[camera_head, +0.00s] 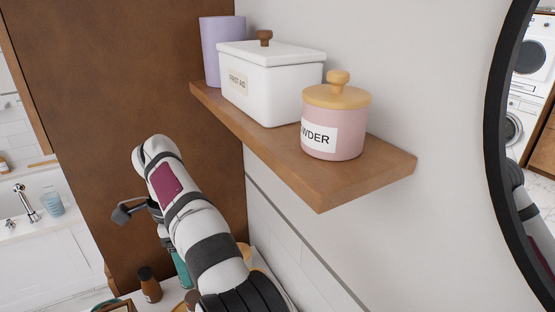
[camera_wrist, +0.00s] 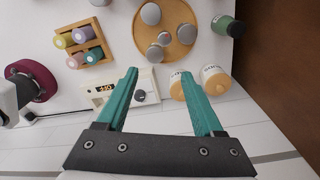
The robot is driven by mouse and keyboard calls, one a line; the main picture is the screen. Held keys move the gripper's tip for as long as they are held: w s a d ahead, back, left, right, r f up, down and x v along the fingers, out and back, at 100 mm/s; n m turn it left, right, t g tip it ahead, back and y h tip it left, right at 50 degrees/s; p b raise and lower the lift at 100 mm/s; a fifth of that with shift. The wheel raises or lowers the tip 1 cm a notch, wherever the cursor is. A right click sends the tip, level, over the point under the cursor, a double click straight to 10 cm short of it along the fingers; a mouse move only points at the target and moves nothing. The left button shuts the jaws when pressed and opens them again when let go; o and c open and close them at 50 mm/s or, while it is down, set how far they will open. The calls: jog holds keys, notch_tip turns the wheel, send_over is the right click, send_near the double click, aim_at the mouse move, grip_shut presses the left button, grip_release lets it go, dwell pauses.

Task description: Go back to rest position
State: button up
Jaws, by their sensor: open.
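My gripper (camera_wrist: 159,74) is open, with its two teal fingers spread apart and nothing between them. In the head view my arm reaches up from the bottom and bends down at the wrist, left of the wooden shelf. The gripper is mostly hidden behind the arm there; a teal part shows beside it.
The shelf (camera_head: 280,160) holds a purple cup (camera_head: 210,50), a white box (camera_head: 260,90) and a pink jar (camera_head: 350,140). The counter holds a round tray (camera_wrist: 183,18) of grey-topped containers, a wooden rack (camera_wrist: 92,28), two wooden-lidded jars (camera_wrist: 215,80) and a green bottle (camera_wrist: 222,22). A brown panel (camera_head: 100,80) stands behind.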

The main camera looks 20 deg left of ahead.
jog(key=s+d+f+n+g+h, duration=0.1)
jog(key=s+d+f+n, duration=0.15)
jog(key=d+n, duration=0.35)
jog(key=s+d+f+n+g+h, duration=0.15)
jog(key=d+f+n, duration=0.25)
jog(key=d, duration=0.5)
jog(key=s+d+f+n+h, duration=0.1)
jog(key=s+d+f+n, duration=0.2)
jog(key=d+n, duration=0.35)
jog(key=s+d+r+m+t+y, duration=0.1)
jog(key=s+d+r+m+y, duration=0.1)
jog(key=s+d, duration=0.5)
jog(key=s+d+r+m+t+y, duration=0.1)
jog(key=s+d+r+m+y, duration=0.2)
jog(key=s+d+r+m, duration=0.2)
jog(key=shift+s+d+m+y, duration=0.35)
jog(key=shift+s+d+m, duration=0.55)
jog(key=shift+m, duration=0.35)
jog(key=shift+t, duration=0.25)
